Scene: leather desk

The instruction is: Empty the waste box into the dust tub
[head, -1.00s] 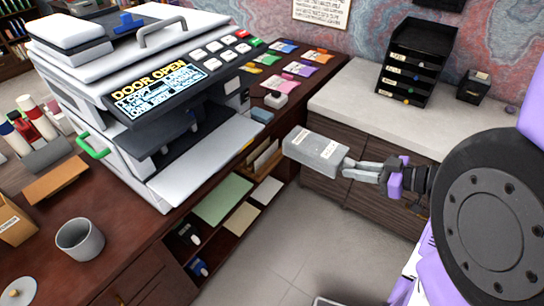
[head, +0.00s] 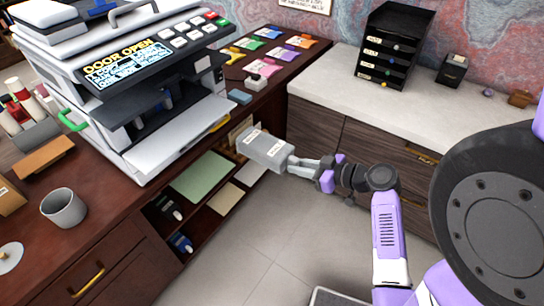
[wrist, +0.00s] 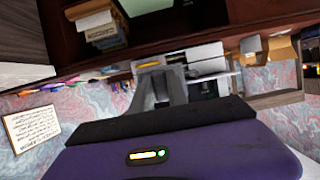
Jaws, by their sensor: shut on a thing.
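My gripper (head: 310,163) is shut on the waste box, a grey box (head: 270,150) with a small white label on top. It holds the box in the air in front of the dark desk's open shelves, to the right of the copier. The box looks roughly level; its contents are not visible. In the wrist view my grey gripper fingers (wrist: 160,92) show, and the box is hard to make out. A grey, round, open-topped tub (head: 63,210) stands on the desk at front left. It looks like the dust tub, but no label shows.
The copier (head: 150,75) has an open front, a protruding white tray and a "DOOR OPEN" display. A white-topped cabinet (head: 340,85) bears a black tray stack (head: 385,55). A white lidded item (head: 10,257) lies near the tub. Clear floor (head: 250,245) lies below my gripper.

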